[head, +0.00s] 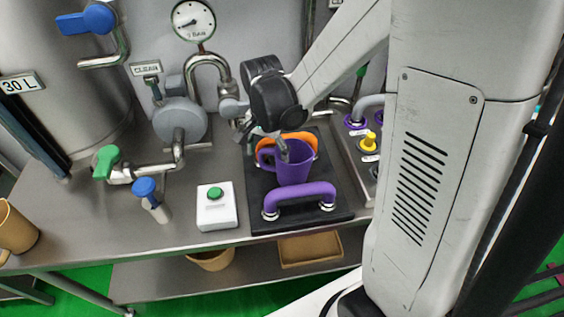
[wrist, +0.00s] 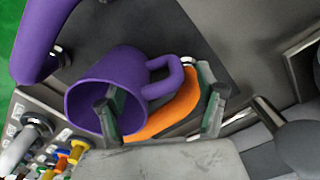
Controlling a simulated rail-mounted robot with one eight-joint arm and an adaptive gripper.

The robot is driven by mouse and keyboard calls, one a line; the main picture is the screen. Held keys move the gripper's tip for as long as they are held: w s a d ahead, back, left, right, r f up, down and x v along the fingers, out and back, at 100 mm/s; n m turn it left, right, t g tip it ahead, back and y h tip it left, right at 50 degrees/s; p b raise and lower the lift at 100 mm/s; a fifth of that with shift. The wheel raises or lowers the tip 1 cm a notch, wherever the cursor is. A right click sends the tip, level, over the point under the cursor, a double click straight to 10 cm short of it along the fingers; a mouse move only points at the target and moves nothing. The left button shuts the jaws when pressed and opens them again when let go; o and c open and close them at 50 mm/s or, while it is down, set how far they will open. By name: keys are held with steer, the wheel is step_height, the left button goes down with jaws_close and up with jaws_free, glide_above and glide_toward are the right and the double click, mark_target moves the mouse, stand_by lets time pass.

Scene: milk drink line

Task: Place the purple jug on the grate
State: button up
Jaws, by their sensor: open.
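The purple jug (head: 294,167) stands on a dark board (head: 258,213), between an orange handle (head: 305,138) at the back and a purple bar handle (head: 300,195) at the front. In the wrist view the jug (wrist: 90,75) has its open mouth towards the lower left and its handle towards the right. My gripper (wrist: 160,92) is open, at the jug. One finger overlaps the jug's mouth; the other is to the right, past the jug's handle and the orange handle. Whether the fingers touch the jug cannot be told. I cannot make out a grate for certain.
A white box with a green button (head: 216,207) stands left of the board. Pipes with a green valve (head: 106,162) and a blue valve (head: 145,187) are further left. A tan jug (head: 14,230) is at the far left. Colored knobs (head: 368,142) are at right.

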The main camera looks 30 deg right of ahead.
steer(key=shift+f, duration=0.4)
steer(key=c, duration=1.7)
steer(key=shift+r, duration=0.15)
